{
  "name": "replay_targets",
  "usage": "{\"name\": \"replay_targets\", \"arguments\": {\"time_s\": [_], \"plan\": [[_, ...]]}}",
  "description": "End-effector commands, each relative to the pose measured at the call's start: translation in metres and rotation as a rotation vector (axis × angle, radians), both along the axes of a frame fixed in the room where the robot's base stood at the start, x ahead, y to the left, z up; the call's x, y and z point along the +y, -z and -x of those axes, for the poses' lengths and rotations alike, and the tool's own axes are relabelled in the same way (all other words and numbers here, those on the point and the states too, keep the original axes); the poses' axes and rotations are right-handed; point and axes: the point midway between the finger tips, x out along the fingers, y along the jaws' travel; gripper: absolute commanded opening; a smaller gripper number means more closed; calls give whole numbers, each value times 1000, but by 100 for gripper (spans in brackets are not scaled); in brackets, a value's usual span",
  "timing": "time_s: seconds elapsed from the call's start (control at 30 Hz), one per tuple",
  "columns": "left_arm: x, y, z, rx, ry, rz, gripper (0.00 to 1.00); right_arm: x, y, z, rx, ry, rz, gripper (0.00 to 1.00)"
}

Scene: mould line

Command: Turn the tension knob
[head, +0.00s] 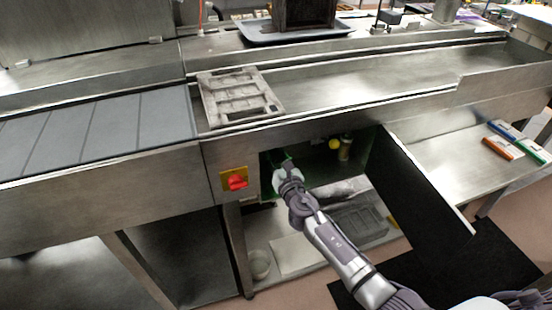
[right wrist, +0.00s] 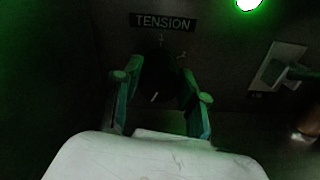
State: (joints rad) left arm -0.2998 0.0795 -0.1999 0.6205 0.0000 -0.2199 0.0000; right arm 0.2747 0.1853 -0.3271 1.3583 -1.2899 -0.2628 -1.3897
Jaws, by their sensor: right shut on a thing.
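In the right wrist view a dark round tension knob (right wrist: 157,88) with a short pale mark sits under a label plate reading TENSION (right wrist: 162,22). My right gripper (right wrist: 160,98) has one finger on each side of the knob and is shut on it. In the head view my right gripper (head: 286,167) reaches into the open cabinet (head: 315,170) below the line, and my arm hides the knob there. My left gripper is in neither view.
The dark cabinet door (head: 420,180) stands open to the right of my arm. A red switch on a yellow plate (head: 235,182) is left of the opening. In the wrist view a light plate with a lever (right wrist: 280,68) and a bright green lamp (right wrist: 249,3) are to the right. A grey mould (head: 240,97) lies on the line above.

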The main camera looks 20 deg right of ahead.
Motion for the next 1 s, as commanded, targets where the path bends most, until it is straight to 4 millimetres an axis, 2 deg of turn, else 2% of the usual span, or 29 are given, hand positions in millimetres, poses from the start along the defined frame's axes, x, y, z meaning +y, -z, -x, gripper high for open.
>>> {"name": "replay_targets", "arguments": {"time_s": [0.5,0.7,1.0], "plan": [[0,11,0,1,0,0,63,-1,1,0,16,0,-455,7],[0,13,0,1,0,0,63,-1,1,0,20,0,-571,7],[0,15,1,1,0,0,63,-1,1,0,23,0,-653,7]]}}
